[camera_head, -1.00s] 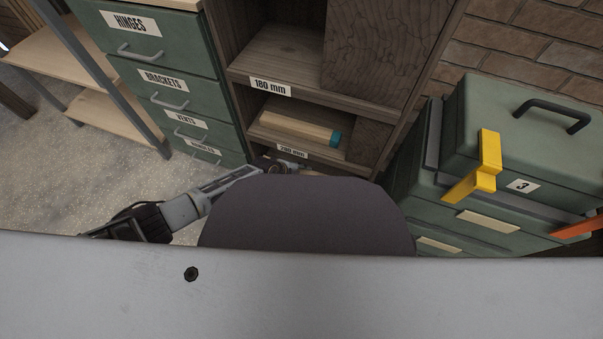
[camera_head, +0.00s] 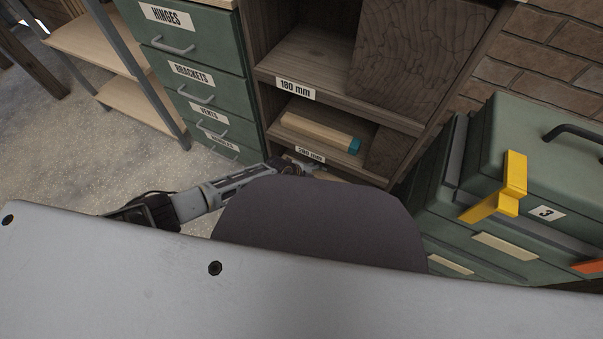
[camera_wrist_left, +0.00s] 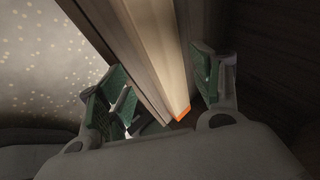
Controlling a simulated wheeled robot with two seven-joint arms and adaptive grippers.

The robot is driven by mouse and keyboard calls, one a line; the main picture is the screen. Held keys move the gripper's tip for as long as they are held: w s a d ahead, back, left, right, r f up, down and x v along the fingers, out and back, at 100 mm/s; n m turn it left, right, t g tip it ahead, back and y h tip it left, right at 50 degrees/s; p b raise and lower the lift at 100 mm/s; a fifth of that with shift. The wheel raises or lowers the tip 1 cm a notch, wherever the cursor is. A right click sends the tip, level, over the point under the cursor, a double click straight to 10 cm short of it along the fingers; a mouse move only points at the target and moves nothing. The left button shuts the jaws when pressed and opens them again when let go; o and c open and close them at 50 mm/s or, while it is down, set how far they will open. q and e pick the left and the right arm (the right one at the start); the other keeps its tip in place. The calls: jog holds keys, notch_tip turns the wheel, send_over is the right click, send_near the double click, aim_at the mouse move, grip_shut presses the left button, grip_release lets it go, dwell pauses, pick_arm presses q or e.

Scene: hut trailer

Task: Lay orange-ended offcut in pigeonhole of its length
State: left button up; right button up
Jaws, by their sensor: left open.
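The orange-ended offcut is a long pale wooden strip (camera_wrist_left: 165,55) in the left wrist view, its orange end (camera_wrist_left: 183,115) nearest the wrist. My left gripper (camera_wrist_left: 160,88) is open, its green-padded fingers apart on either side of the strip; I cannot tell whether either touches it. In the head view my left gripper (camera_head: 290,168) is at the lower front of the brown pigeonhole unit (camera_head: 397,121), by its lower label (camera_head: 310,154). That label is too small to read surely. The offcut is not clear there, partly hidden by my body. My right gripper is not in view.
A blue-ended offcut (camera_head: 320,133) lies in the pigeonhole below the 180 mm label (camera_head: 295,88). Green drawers (camera_head: 190,70) stand left of the unit. A green toolbox stack (camera_head: 540,150) with a yellow latch (camera_head: 507,187) stands close on the right. Open floor (camera_head: 95,150) lies left.

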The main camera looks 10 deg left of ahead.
pick_arm(q)
jog(key=v, duration=1.1)
dwell(0.4)
dwell(0.7)
